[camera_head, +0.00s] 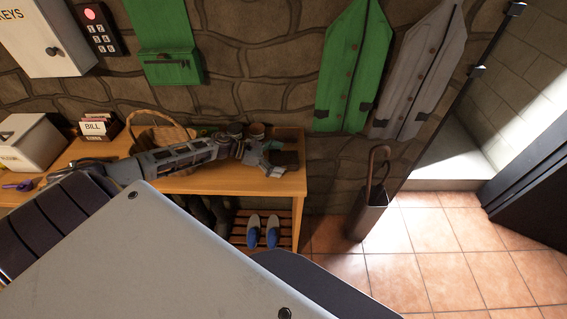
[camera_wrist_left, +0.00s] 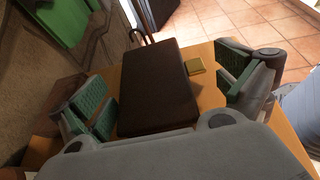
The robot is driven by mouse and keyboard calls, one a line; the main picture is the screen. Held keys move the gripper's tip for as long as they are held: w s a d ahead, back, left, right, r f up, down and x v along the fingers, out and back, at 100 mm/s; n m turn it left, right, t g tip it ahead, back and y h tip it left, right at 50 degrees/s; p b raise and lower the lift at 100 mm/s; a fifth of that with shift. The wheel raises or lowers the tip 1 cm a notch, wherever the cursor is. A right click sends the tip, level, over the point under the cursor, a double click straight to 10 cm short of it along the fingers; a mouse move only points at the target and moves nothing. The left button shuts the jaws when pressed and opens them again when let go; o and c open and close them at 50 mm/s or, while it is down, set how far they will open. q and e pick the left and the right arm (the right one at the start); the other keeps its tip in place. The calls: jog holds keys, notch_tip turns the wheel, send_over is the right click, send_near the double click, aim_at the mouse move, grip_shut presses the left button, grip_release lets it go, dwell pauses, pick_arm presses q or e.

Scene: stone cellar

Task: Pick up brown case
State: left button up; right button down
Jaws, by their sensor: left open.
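The brown case (camera_wrist_left: 158,92) is a dark, flat rectangular block on the wooden table. In the left wrist view it lies between the two spread fingers of my left gripper (camera_wrist_left: 165,84), with a gap on the right side; contact on the left cannot be told. In the head view the case (camera_head: 290,159) shows as a small dark shape at the table's right end, partly hidden by the gripper (camera_head: 276,157). My left gripper is open, its green-padded fingers empty. My right gripper is not in view.
A wicker basket (camera_head: 152,128), bill box (camera_head: 98,125) and white box (camera_head: 30,142) stand on the table (camera_head: 200,184). An umbrella stand (camera_head: 367,212) is on the floor at right.

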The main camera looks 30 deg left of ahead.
aim_at(280, 159)
pick_arm(q)
jog(key=shift+d+f, duration=0.1)
jog(key=shift+c, duration=0.3)
jog(key=shift+w, duration=0.1)
jog(key=c, duration=1)
jog(key=shift+c, duration=0.2)
jog(key=shift+r, duration=0.25)
notch_tip(280, 159, up, 10)
jog(key=shift+f+b, duration=0.15)
jog(key=shift+b, duration=0.15)
